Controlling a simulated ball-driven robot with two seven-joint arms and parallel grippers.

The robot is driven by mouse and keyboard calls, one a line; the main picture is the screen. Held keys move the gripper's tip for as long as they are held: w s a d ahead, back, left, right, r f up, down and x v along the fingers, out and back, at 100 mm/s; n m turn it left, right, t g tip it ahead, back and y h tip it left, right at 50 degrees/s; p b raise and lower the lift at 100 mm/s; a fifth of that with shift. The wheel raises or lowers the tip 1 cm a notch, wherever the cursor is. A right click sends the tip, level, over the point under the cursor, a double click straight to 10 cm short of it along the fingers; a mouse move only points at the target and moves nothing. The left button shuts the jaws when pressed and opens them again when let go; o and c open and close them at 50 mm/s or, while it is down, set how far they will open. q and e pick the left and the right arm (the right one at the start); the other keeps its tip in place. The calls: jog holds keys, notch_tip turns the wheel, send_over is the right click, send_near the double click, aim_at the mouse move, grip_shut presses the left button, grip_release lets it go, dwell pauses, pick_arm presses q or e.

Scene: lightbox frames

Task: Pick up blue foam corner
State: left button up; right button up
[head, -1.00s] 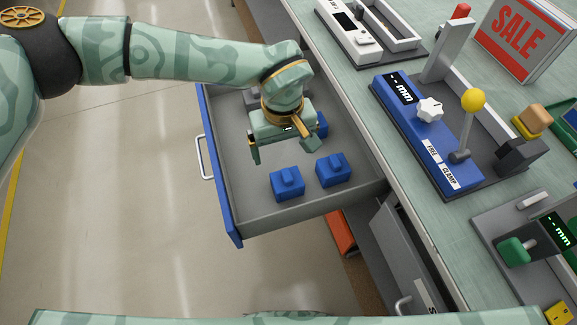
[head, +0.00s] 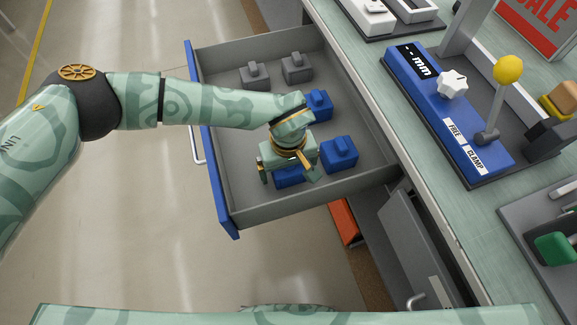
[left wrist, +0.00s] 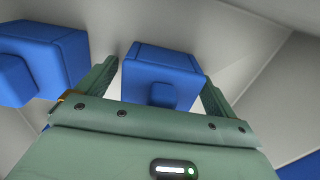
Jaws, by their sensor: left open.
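Blue foam corners lie in the open drawer (head: 245,216). One blue foam corner (head: 289,177) is under my left gripper (head: 289,178) and partly hidden by it. In the left wrist view this blue corner (left wrist: 160,75) sits between the two open fingers of my left gripper (left wrist: 160,85), which do not visibly touch it. A second blue corner (head: 338,154) lies just to the right, and it seems to be the one at the left of the wrist view (left wrist: 45,60). A third blue corner (head: 319,104) is farther back, partly behind the wrist. My right gripper is not in view.
Two grey corners (head: 296,68) sit at the back of the drawer. The drawer walls stand close around the gripper. The workbench (head: 432,190) on the right carries a blue clamp fixture (head: 440,110) with a yellow-knobbed lever. An orange item (head: 344,222) shows below the drawer.

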pick_arm(q)
jog(key=c, duration=1)
jog(key=shift+r, duration=0.1)
jog(key=shift+c, duration=0.2)
